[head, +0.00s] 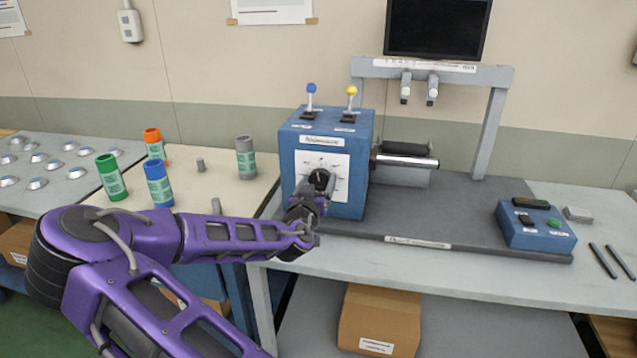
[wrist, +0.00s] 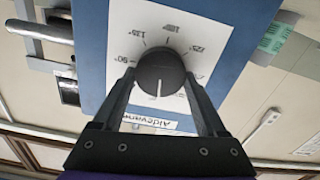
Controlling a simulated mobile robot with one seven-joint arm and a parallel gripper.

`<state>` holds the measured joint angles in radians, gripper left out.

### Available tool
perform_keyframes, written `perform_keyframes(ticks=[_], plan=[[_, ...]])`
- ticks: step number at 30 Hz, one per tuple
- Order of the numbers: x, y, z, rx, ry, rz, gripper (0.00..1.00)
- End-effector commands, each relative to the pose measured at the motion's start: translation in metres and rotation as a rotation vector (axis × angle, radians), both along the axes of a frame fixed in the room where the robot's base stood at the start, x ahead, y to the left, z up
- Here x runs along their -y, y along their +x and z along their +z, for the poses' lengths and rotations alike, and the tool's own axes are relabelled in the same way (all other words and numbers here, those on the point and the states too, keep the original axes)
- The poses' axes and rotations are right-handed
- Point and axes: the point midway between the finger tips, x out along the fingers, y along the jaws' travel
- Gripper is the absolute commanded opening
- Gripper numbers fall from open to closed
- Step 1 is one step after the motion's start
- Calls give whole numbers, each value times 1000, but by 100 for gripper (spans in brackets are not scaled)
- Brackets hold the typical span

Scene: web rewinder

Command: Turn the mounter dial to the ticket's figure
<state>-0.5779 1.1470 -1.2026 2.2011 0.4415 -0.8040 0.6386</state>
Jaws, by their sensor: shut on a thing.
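The mounter dial is a round black knob (head: 319,178) on a white scale plate (head: 338,165) on the front of a blue machine box (head: 345,205). My gripper (head: 314,191) reaches it from the front. In the wrist view, my gripper (wrist: 160,82) has one finger on each side of the knob (wrist: 160,70) and is shut on it. That view is upside down. The knob's white pointer line points down there, toward the box's name label (wrist: 150,126). Scale figures show around the knob, small and inverted; 90 and 135 seem readable. I cannot make out a ticket's figure.
Blue and yellow levers (head: 351,95) stand on the box. A roller (head: 405,161) extends to its right. A button box (head: 535,228) sits farther right. Green, orange, blue and grey cylinders (head: 246,158) stand on the left table. Wall papers (head: 271,10) are unreadable.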

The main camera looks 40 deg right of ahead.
Motion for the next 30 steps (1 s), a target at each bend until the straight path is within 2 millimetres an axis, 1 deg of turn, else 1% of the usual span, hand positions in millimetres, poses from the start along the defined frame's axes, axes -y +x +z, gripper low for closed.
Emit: perform_keyframes(ticks=[18, 24, 30], plan=[[-2, 2, -1, -366, -313, -1, 19], [-2, 2, -1, -436, -373, -1, 19], [-2, 2, -1, -471, -402, -1, 19]])
